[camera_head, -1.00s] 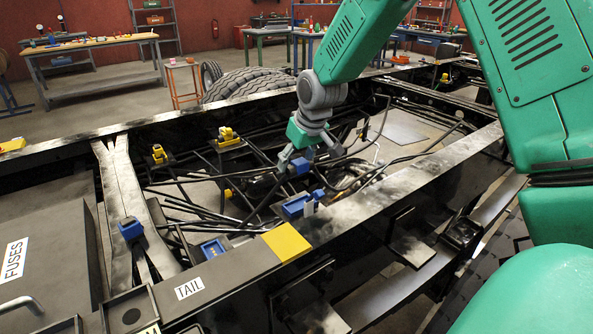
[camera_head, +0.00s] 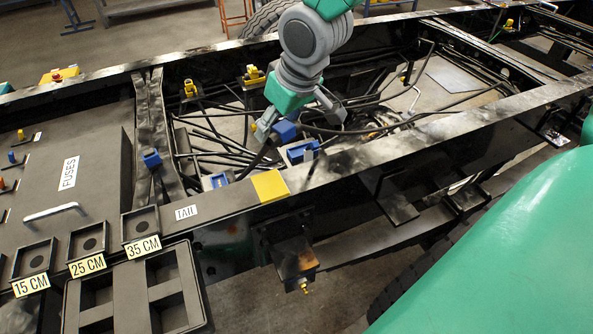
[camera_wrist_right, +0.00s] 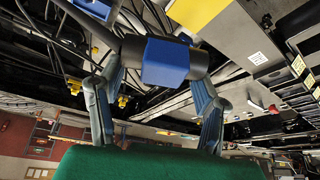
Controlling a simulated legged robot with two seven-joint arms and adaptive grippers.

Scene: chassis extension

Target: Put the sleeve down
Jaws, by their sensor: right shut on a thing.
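My right gripper (camera_head: 297,118) is shut on a blue block with dark round ends (camera_head: 285,131), which I take to be the sleeve. In the right wrist view the blue block (camera_wrist_right: 165,60) sits crosswise between the two grey fingers (camera_wrist_right: 158,85), with a black cylinder end sticking out at each side. It is held above the cables inside the chassis frame. A blue holder (camera_head: 302,151) sits just below it in the head view, at the near rail. I cannot tell whether the sleeve touches anything below. My left gripper is not in view.
The near rail (camera_head: 345,160) carries a yellow patch (camera_head: 270,186) and a TAIL label (camera_head: 186,212). Black cables (camera_head: 215,140) run through the frame. Blue clips (camera_head: 151,158) and yellow clips (camera_head: 254,75) stand around. A FUSES box (camera_head: 65,165) and labelled trays (camera_head: 142,245) are at left.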

